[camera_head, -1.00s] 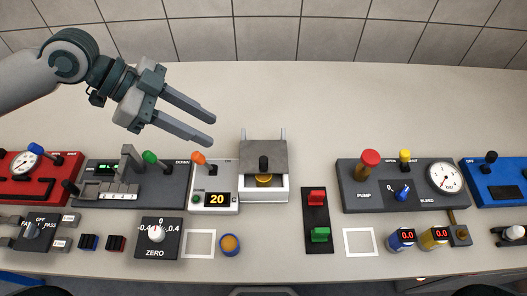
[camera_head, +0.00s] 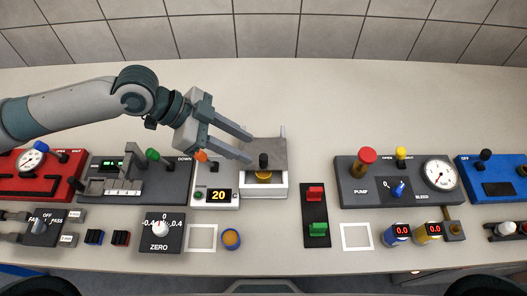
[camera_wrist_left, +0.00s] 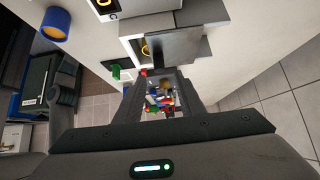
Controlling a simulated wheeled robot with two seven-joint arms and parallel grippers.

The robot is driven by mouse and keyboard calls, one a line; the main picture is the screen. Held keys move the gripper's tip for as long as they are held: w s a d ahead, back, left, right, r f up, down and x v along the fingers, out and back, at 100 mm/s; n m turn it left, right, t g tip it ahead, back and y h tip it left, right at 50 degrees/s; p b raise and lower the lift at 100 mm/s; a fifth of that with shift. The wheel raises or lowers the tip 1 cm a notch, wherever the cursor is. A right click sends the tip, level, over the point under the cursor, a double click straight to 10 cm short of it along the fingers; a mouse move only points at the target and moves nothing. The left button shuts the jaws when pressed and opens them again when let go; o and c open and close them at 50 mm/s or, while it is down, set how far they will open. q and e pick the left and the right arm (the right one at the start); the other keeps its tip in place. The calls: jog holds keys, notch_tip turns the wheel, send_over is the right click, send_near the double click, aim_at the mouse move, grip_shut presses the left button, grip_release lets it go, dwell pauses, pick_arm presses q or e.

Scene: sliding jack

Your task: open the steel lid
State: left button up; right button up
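The grey steel lid (camera_head: 267,148) covers the top and rear of a small white box (camera_head: 275,192) in the middle of the table. A black knob (camera_head: 263,160) stands at its front. A brass round part (camera_head: 263,176) shows below the knob, at the box's open front. My left gripper (camera_head: 249,148) is open and empty, its two fingers apart, with the tips close to the lid's left edge. I cannot tell whether they touch it. In the left wrist view the lid (camera_wrist_left: 172,47) lies just beyond the fingertips. My right gripper is not in view.
A black plate with red and green switches (camera_head: 314,213) and a pump panel (camera_head: 375,192) stand to the right. The table behind is clear.

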aim_at(263, 157)
pick_arm(q)
jog(key=p+x, duration=0.1)
jog(key=x, duration=0.6)
jog(key=shift+d+f+p, duration=0.15)
jog(key=shift+d+p, duration=0.05)
jog(key=shift+p, duration=0.2)
jog(key=shift+c, duration=0.5)
